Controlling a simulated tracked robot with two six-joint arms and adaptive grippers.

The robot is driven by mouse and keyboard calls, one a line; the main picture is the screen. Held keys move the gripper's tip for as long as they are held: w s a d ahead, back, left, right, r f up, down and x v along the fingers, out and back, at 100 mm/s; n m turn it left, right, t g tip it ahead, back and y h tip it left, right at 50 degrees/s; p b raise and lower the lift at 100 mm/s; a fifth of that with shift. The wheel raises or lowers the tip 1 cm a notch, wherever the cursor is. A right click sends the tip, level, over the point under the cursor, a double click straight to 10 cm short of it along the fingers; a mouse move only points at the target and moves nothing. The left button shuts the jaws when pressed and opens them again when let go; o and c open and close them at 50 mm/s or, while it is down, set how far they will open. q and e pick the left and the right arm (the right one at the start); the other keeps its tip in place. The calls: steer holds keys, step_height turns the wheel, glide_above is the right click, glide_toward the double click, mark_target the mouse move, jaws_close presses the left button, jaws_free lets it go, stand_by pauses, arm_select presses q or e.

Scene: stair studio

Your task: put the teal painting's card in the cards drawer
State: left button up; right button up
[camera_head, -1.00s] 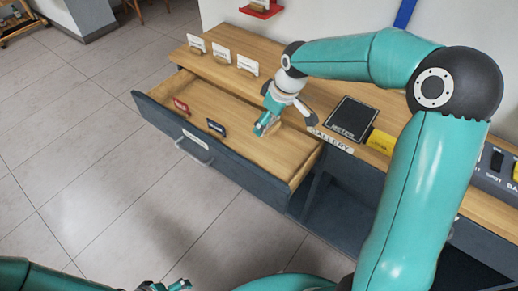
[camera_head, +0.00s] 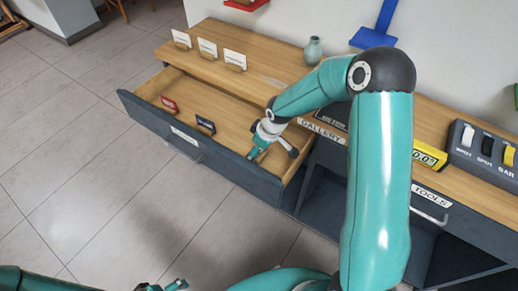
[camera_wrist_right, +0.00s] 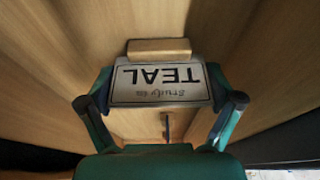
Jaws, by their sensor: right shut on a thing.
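The teal painting's card (camera_wrist_right: 160,82), a plate reading "TEAL" upside down with a wooden foot (camera_wrist_right: 159,45), is between the fingers of my right gripper (camera_wrist_right: 160,103) in the right wrist view. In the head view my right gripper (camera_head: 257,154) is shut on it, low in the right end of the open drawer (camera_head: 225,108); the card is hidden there. I cannot tell whether it touches the drawer floor. My left gripper (camera_head: 165,286) is at the bottom edge, partly in view, away from the drawer.
Three white cards (camera_head: 208,48) stand on the counter behind. A vase (camera_head: 313,51), a yellow device (camera_head: 428,155) and a switch box (camera_head: 484,150) are also there.

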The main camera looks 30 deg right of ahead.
steer(key=shift+f, duration=0.2)
steer(key=o, duration=0.7)
steer(key=shift+r, duration=0.1)
steer(key=shift+r, duration=0.2)
steer(key=p+v, duration=0.1)
steer(key=v, duration=1)
steer(key=shift+r, duration=0.4)
steer(key=shift+s, duration=0.2)
